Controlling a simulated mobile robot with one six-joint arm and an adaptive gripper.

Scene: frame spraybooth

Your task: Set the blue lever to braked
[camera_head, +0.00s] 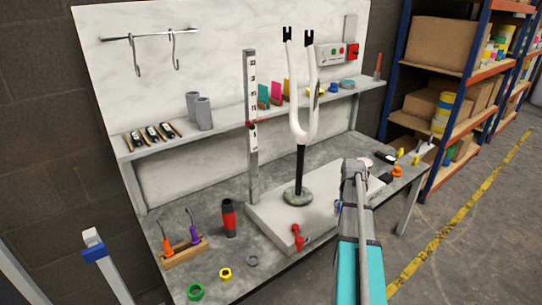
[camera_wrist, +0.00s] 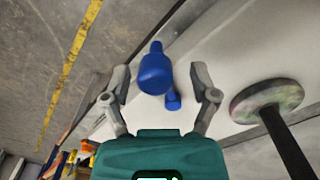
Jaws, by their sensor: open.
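The blue lever (camera_wrist: 155,72) shows in the wrist view as a rounded blue knob, with a second blue part (camera_wrist: 173,100) just behind it. My gripper (camera_wrist: 160,80) is open, with one finger on each side of the blue knob and visible gaps between. I cannot tell how deep the knob sits between the fingers. In the head view only a small bit of blue (camera_head: 339,203) shows beside my arm, which hides the rest. The lever's setting and any markings cannot be read.
A red lever (camera_head: 297,236) sits at the front of the white base plate (camera_head: 270,228). A stand holds a white fork (camera_head: 298,120) upright on the plate. A red-black bottle (camera_head: 229,217) and a tool rack (camera_head: 184,250) stand at left. Storage shelves (camera_head: 450,75) are at right.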

